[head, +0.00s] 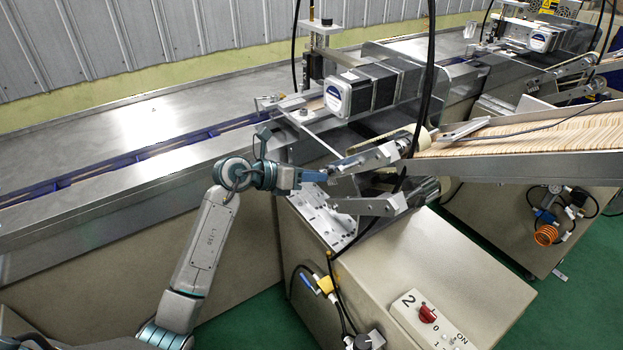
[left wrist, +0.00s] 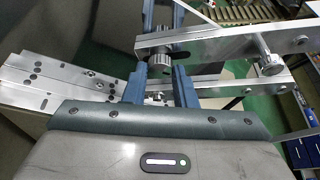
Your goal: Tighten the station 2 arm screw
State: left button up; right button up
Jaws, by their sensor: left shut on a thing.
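My left gripper (head: 320,174) reaches in from the left at the metal arm linkage of station 2 (head: 375,160). In the left wrist view its two blue fingers stand on either side of a ridged metal screw knob (left wrist: 160,62) on the slotted arm bar (left wrist: 215,43), and they are shut on that knob. In the head view the knob is mostly hidden by the fingers. A second round knob (left wrist: 270,65) sits farther right on the bar, apart from the gripper. My right gripper is in neither view.
The station 2 cabinet (head: 440,255) carries a panel (head: 432,322) marked 2 with a red switch. A chute of wooden sticks (head: 535,135) slopes in from the right. Black cables hang near the linkage. A steel conveyor table (head: 110,145) runs behind my arm.

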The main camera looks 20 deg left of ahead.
pick_arm(q)
jog(key=shift+f+m, duration=0.1)
jog(key=shift+m, duration=0.2)
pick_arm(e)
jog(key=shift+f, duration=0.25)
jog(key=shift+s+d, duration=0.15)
pick_arm(q)
jog(key=o, duration=1)
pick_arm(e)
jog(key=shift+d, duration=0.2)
pick_arm(q)
jog(key=shift+b+v, duration=1.35)
jog(key=shift+v, duration=4.1)
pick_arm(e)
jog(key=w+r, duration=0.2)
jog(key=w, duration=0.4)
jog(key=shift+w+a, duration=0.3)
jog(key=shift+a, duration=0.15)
pick_arm(q)
jog(key=shift+s+d, duration=0.1)
jog(key=shift+d, duration=0.1)
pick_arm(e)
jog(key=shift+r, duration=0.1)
